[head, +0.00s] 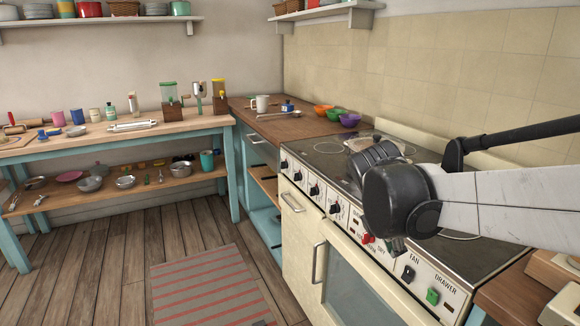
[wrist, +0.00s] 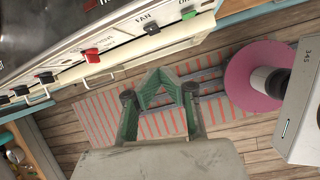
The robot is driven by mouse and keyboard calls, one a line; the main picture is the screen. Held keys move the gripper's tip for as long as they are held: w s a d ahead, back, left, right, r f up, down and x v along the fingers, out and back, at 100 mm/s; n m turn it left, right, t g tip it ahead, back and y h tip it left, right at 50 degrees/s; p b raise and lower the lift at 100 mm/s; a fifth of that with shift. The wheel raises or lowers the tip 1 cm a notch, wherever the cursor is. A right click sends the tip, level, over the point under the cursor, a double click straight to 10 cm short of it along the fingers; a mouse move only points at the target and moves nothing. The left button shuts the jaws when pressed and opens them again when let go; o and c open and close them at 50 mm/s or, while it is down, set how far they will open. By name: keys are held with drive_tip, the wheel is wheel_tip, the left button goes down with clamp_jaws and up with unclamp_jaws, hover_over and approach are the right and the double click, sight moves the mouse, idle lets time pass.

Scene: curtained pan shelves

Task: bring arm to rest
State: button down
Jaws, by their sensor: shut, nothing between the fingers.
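My arm (head: 480,200) reaches in from the right in the head view, bent at a black joint (head: 390,195) in front of the stove. My gripper (wrist: 158,78) shows in the wrist view with its green fingers drawn together at the tips, shut and empty. It hangs over the floor and the striped rug (wrist: 95,115), in front of the stove's control panel. In the head view the fingers are mostly hidden behind the arm's joint.
The stove (head: 330,260) with knobs and an oven handle stands close to the arm. A wooden counter (head: 285,125) with bowls and a mug adjoins it. A blue-legged table (head: 60,148) with kitchen items stands at the left.

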drive_tip(key=s+a+m+t+y, duration=0.2)
drive_tip(key=s+a+m, duration=0.1)
drive_tip(key=s+m, duration=0.4)
drive_tip(key=s+a+m+t+y, duration=0.2)
drive_tip(key=s+m, duration=0.5)
drive_tip(key=m, duration=0.6)
drive_tip(key=shift+a+f+t, duration=0.4)
drive_tip(key=shift+a+f, duration=0.05)
drive_tip(key=shift+a, duration=0.45)
